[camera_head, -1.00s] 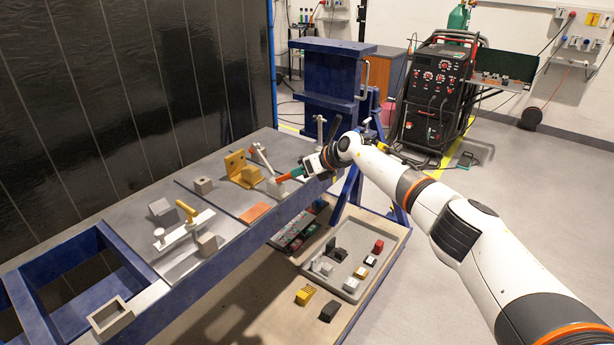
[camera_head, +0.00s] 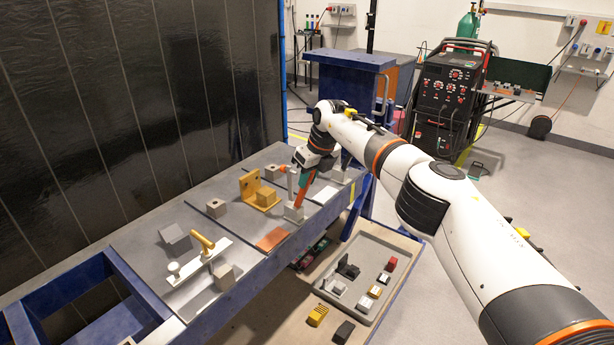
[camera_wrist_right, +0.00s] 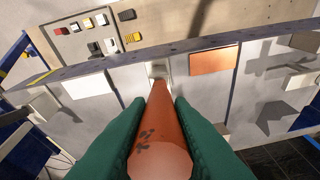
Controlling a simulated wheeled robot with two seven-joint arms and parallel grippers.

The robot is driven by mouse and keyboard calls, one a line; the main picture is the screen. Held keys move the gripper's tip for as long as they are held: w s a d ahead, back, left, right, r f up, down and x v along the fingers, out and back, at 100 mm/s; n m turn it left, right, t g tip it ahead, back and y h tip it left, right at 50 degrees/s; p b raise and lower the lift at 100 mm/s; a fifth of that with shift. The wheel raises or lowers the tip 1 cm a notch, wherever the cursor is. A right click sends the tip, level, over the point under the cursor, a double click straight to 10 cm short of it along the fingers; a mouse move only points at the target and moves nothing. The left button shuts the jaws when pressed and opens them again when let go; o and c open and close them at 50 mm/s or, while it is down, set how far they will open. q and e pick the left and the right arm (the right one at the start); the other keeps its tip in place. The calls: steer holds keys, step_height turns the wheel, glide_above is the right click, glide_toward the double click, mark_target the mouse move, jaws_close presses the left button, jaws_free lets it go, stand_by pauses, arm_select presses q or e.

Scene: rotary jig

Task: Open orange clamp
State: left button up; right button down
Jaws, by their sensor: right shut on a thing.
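The orange clamp's handle (camera_head: 300,197) stands steeply above its small grey base (camera_head: 293,214) near the front edge of the workbench. My right gripper (camera_head: 304,181) is at the handle from above, its green fingers on either side of it. In the right wrist view the orange handle (camera_wrist_right: 164,125) runs between the green fingers of the gripper (camera_wrist_right: 161,102), which are shut on it. The clamp's grey foot (camera_wrist_right: 157,71) shows past the handle's far end. Much of the clamp's mechanism is hidden. My left gripper is not in view.
A yellow angle bracket (camera_head: 249,188) stands just left of the clamp. A flat orange plate (camera_head: 271,239) lies in front of it. Another clamp with a yellow handle (camera_head: 202,241) is further left. A tray (camera_head: 353,309) of small blocks lies below the bench.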

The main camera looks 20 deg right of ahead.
stand_by(0.4)
steer(key=c, duration=1.3)
jaws_free()
steer(key=shift+w+a, duration=0.1)
steer(key=shift+r, duration=0.1)
steer(key=b+v, duration=0.3)
steer(key=v, duration=0.8)
steer(key=shift+r, duration=0.35)
steer(key=shift+f, duration=0.1)
